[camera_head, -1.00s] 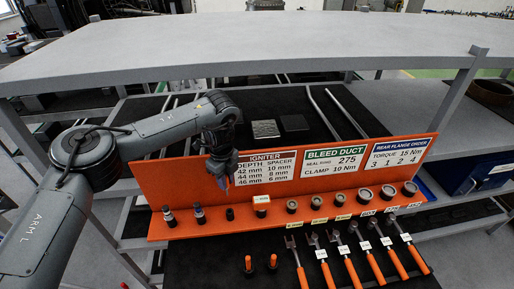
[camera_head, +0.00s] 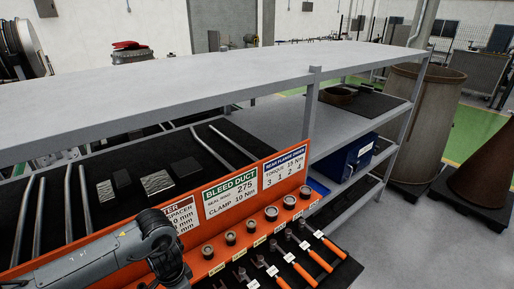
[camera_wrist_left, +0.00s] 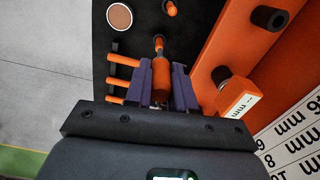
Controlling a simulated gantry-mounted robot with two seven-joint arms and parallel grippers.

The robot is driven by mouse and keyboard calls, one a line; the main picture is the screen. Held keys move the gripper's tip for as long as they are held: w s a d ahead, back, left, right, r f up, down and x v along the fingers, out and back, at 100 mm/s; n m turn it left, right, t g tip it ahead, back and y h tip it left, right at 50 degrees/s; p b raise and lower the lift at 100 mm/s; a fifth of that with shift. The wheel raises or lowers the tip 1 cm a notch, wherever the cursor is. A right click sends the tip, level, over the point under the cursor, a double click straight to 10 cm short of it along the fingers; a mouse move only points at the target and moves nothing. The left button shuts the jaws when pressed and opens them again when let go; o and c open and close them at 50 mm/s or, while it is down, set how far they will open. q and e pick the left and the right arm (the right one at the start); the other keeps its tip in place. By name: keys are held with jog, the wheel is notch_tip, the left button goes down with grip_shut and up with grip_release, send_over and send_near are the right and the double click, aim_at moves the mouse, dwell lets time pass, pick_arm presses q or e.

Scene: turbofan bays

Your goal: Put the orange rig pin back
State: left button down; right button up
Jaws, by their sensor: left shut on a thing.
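In the left wrist view my left gripper (camera_wrist_left: 160,92), with purple fingers, is shut on an orange rig pin (camera_wrist_left: 160,75). The pin's grey end points to the top of the picture, over the black mat. Another orange pin (camera_wrist_left: 171,8) shows at the top edge, partly cut off. A round pinkish-brown disc with a pale rim (camera_wrist_left: 120,16) lies beside it on the left. I cannot tell what it is. In the head view only my left wrist shows, low at the left; its fingertips are out of frame. My right gripper is in neither view.
An orange rack (camera_head: 250,238) holds several round fittings; orange-handled tools (camera_head: 312,262) lie before it. In the wrist view, handles (camera_wrist_left: 122,60) are close left of the held pin and a tagged fitting (camera_wrist_left: 238,95) right.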

pick_arm(q)
jog(key=n, duration=0.4)
jog(key=shift+w+d+r, duration=0.2)
jog(key=shift+d+r, duration=0.1)
jog(key=shift+d, duration=0.05)
jog(key=n, duration=0.5)
jog(key=shift+w+a, duration=0.2)
